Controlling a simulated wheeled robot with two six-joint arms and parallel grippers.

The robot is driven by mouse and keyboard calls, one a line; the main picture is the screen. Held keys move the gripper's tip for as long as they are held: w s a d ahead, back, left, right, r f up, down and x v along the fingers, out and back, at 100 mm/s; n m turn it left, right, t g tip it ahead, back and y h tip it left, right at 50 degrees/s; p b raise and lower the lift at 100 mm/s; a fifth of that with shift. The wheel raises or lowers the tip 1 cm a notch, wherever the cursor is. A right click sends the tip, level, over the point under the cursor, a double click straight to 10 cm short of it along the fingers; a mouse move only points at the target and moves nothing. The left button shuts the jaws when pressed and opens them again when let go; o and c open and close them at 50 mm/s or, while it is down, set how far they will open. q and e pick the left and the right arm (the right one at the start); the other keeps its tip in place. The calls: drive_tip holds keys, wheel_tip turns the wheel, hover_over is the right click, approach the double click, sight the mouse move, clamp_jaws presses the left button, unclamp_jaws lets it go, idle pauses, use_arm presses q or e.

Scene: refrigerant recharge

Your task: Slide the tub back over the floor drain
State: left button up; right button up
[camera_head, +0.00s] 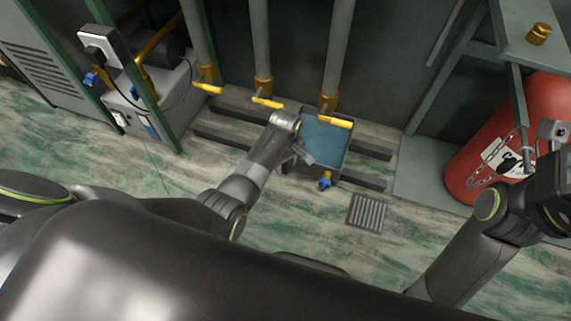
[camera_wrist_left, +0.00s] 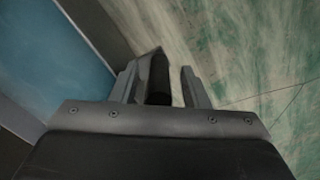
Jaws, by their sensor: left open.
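The tub (camera_head: 322,142) is a dark tray with a blue inside, lying on dark floor rails below the pipes. The floor drain (camera_head: 367,213) is a slotted grey grate in the floor, in front and to the right of the tub, and lies uncovered. My left gripper (camera_head: 302,157) is at the tub's left side, with its fingers apart. In the left wrist view, the tub's blue inside (camera_wrist_left: 55,60) and wall are left of my open left fingers (camera_wrist_left: 160,88); a dark piece between them is unclear. My right arm reaches the right edge; its fingers cannot be made out.
A blue tap (camera_head: 324,182) sits at the tub's front. Pipes with yellow-handled valves (camera_head: 335,122) stand above and behind the tub. A red cylinder (camera_head: 530,115) with a chain stands at the right. A grey machine (camera_head: 150,105) stands at the left. The floor around the drain is clear.

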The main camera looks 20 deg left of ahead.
use_arm(q)
drive_tip(key=shift+f, duration=0.15)
clamp_jaws()
idle(0.4)
